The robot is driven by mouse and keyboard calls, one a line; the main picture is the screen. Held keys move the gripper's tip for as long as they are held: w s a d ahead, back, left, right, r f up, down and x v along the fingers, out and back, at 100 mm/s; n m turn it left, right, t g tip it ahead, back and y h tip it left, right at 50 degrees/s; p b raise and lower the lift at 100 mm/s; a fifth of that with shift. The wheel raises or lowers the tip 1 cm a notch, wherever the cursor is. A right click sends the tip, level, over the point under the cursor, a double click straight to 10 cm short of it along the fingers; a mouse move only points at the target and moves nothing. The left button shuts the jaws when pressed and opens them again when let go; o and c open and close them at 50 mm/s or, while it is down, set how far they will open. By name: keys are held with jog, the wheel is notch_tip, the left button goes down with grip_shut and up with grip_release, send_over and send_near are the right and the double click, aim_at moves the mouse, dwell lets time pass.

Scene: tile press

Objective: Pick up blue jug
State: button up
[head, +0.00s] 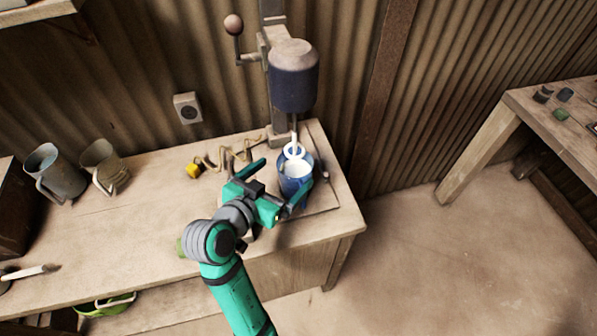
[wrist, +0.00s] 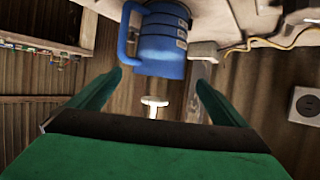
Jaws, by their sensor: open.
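The blue jug (head: 291,187) stands upright on the base plate of the press, below the press head. Its inside looks white, and a white ring on a rod hangs at its mouth. My gripper (head: 285,171) is open beside the jug, one finger to its left and the other in front of it. In the wrist view, the jug (wrist: 163,48) appears upside down at the top, its handle on the left. There it lies just beyond the open fingertips of my gripper (wrist: 159,79), with no visible grip on it. The white rod end (wrist: 153,104) shows between the fingers.
The drill-like press (head: 293,78) rises behind the jug against the corrugated wall. Two grey jugs (head: 57,175) (head: 108,166) stand at the left of the workbench (head: 120,226). A yellow object (head: 193,170) and curved pieces lie behind my gripper. Open floor lies to the right.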

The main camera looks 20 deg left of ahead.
aim_at(303, 159)
jog(key=shift+f+x, duration=0.2)
jog(key=shift+x, duration=2.4)
jog(key=shift+f+x, duration=0.2)
jog(key=shift+x, duration=2.4)
jog(key=shift+s+d, duration=0.1)
jog(key=shift+s, duration=0.1)
jog(key=shift+r, duration=0.1)
jog(key=c, duration=1.7)
jog(key=shift+o, duration=0.2)
jog(key=shift+r, duration=0.1)
